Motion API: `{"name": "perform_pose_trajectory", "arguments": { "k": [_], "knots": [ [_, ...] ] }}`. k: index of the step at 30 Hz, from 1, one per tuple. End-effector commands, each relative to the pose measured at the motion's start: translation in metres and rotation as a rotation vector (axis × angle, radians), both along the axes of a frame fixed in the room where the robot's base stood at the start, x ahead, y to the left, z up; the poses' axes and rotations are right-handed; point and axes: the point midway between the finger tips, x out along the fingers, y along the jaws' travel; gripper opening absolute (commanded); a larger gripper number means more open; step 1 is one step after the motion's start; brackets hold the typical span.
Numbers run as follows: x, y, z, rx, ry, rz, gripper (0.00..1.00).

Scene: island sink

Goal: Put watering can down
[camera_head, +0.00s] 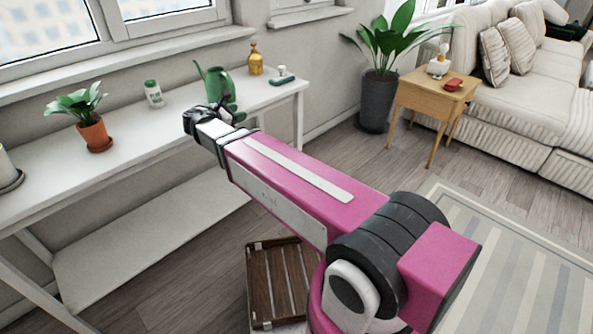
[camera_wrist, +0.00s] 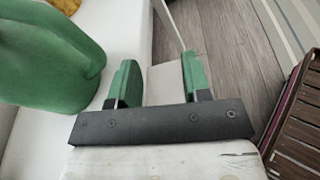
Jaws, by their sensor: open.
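The green watering can (camera_head: 217,84) stands upright on the white table (camera_head: 150,120), near its right part. In the wrist view the can (camera_wrist: 45,60) fills the upper left, to the left of both fingers. My gripper (camera_wrist: 157,78) is open, with green finger pads and nothing between them. The near finger is apart from the can, with a narrow strip of white table showing between. In the head view my arm reaches the can's front side, and the can's lower part is partly hidden by my gripper.
On the table are a potted plant (camera_head: 93,130), a white-and-green bottle (camera_head: 153,94), a yellow bottle (camera_head: 255,60) and a small green dish (camera_head: 282,81). A slatted wooden crate (camera_head: 276,285) is on the floor. A wooden side table (camera_head: 430,98) and a sofa stand at right.

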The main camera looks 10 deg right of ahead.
Motion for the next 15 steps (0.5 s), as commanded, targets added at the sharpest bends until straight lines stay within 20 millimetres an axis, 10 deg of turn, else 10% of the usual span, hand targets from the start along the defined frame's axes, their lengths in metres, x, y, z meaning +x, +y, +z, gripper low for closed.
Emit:
{"name": "perform_pose_trajectory", "arguments": {
  "k": [6,15],
  "knots": [
    [-0.03,-0.098,-0.08,0.452,-0.046,-0.282,0.44],
    [-0.097,-0.183,-0.168,1.032,-0.21,-0.857,0.44]
  ]
}}
